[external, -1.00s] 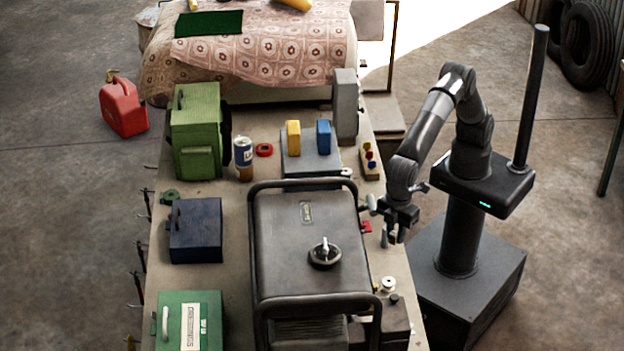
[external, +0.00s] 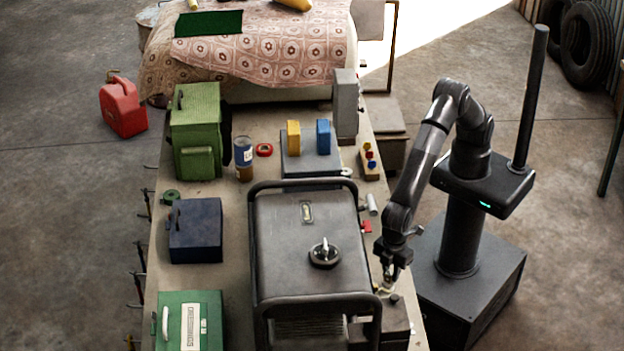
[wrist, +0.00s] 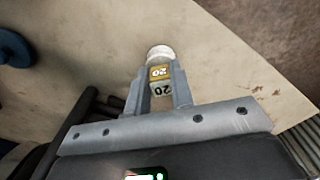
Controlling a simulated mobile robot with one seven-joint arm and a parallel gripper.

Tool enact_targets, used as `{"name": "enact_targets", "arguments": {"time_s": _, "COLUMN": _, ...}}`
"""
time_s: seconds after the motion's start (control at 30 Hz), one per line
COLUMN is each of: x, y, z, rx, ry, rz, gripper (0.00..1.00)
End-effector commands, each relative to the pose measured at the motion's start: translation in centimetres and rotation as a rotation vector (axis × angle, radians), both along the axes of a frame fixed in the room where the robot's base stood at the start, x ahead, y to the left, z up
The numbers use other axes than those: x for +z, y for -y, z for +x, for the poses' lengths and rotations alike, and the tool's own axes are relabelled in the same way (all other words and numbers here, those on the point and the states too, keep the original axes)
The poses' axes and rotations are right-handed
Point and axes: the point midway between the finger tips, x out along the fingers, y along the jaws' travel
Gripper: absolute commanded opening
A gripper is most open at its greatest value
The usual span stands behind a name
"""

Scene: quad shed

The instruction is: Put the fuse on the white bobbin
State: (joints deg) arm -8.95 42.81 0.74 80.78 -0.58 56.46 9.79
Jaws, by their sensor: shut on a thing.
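My gripper (external: 389,277) is low over the right edge of the bench, beside the big grey machine. In the wrist view its fingers (wrist: 161,84) are shut on the fuse (wrist: 160,74), a small block with a tan face and a grey face, each marked 20. The white bobbin (wrist: 159,52) shows just past the fuse and fingertips, its lower part hidden by them. I cannot tell whether fuse and bobbin touch. In the external view my gripper largely covers the bobbin and the fuse.
The grey machine (external: 285,225) with a black tube frame stands close left of my gripper. A dark box (external: 395,322) is just in front. A red piece (external: 366,226) and a pale cylinder (external: 372,205) lie behind. The bench's right edge is close by.

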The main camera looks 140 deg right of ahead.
Motion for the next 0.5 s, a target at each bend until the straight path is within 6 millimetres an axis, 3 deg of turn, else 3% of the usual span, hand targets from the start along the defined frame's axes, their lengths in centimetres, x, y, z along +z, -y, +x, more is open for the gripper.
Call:
{"name": "enact_targets", "arguments": {"time_s": 0.27, "x": -0.23, "y": 0.00, "z": 0.01, "rx": 0.000, "ry": 0.000, "rz": 0.000, "gripper": 0.00}}
{"name": "enact_targets", "arguments": {"time_s": 0.3, "x": -0.20, "y": 0.00, "z": 0.03, "rx": 0.000, "ry": 0.001, "rz": 0.000, "gripper": 0.23}}
{"name": "enact_targets", "arguments": {"time_s": 0.5, "x": -0.17, "y": 0.00, "z": 0.02, "rx": 0.000, "ry": 0.001, "rz": 0.000, "gripper": 0.40}}
